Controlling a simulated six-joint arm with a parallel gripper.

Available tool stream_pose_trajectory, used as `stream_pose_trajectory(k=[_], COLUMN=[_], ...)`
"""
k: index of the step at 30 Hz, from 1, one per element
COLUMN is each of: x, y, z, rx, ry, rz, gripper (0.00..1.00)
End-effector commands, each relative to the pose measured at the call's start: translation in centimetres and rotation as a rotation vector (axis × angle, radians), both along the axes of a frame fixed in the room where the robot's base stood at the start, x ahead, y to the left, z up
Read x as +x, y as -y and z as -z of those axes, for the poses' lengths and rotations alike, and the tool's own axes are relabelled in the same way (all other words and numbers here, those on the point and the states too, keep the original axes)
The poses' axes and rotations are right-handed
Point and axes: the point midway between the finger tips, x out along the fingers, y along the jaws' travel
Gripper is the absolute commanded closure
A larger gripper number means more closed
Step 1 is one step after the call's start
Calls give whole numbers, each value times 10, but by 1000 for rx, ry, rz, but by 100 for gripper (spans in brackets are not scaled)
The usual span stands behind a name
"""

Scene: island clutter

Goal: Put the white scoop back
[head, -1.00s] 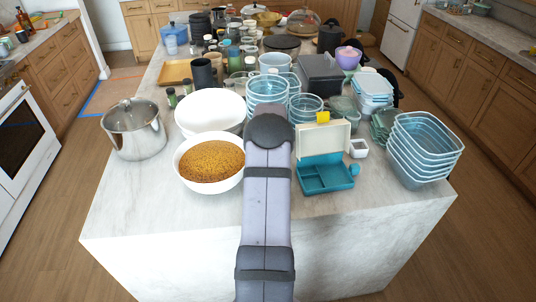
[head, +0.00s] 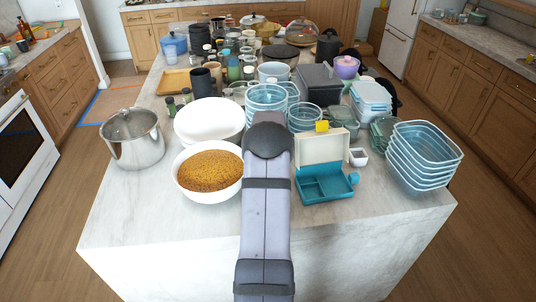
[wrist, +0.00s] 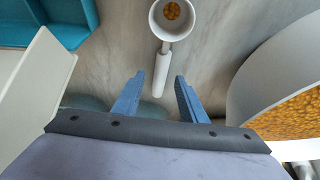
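The white scoop (wrist: 163,58) shows in the wrist view, at the top centre, on the marble countertop. Its round cup holds a little yellow-brown grain, and its straight handle points toward my gripper. My gripper (wrist: 160,80) is open and empty, with its two blue fingers either side of the handle's end in the picture. I cannot tell how far above the handle they are. In the head view my arm hides the scoop and my gripper. A white bowl of brown grain (head: 207,176) stands left of my arm; its rim shows at the right of the wrist view (wrist: 244,88).
An open teal bento box (head: 325,187) with a cream lid stands right of my arm, near a small white dish (head: 358,157). An empty white bowl (head: 208,118), a steel pot (head: 134,145) and stacked clear containers (head: 422,158) crowd the island. The front strip is clear.

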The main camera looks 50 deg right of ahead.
Motion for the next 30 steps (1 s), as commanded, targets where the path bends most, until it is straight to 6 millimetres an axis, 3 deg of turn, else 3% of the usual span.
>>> stream_pose_trajectory(k=[18, 30], x=[-24, -29], y=[-26, -31], z=[-84, -101], rx=[-2, 1], ry=[1, 0], rz=[0, 1], gripper=[62, 62])
